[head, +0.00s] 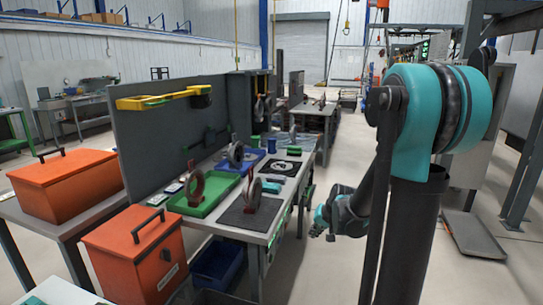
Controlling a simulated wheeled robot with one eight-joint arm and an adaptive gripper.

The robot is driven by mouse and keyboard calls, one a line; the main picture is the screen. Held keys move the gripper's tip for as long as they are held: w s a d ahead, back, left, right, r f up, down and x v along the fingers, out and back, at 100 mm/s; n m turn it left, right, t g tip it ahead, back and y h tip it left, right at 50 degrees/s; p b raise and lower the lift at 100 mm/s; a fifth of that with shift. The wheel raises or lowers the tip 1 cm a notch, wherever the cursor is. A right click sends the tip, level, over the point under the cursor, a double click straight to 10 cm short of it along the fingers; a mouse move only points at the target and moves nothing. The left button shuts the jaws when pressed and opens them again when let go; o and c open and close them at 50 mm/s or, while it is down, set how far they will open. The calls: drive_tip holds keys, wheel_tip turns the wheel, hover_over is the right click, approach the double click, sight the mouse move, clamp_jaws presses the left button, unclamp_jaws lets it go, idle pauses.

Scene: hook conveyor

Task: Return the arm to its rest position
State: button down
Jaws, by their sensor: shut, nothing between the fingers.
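My gripper (319,226) shows small in the head view, low and right of the workbench's front edge. It is shut and empty, with its tips pointing left and down. My teal and dark arm links rise at the right and hide part of the floor behind them. The gripper is apart from the bench and from everything on it.
The workbench (225,228) bears a green tray (207,205), a blue tray (242,157), dark ring-shaped parts and a dark mat (236,219). Orange boxes (70,183) stand at the left. A blue crate (216,265) sits below.

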drive_tip(key=s+d+f+n+h, duration=0.1)
drive_tip(key=s, duration=1)
drive_tip(key=s+d+f+n+g+h, duration=0.1)
drive_tip(key=s+d+h, duration=0.1)
drive_tip(key=s, duration=0.9)
drive_tip(key=shift+s+d+n, duration=0.2)
drive_tip(key=shift+d+n, duration=0.05)
drive_tip(key=shift+n, duration=0.15)
drive_tip(key=shift+f, duration=0.1)
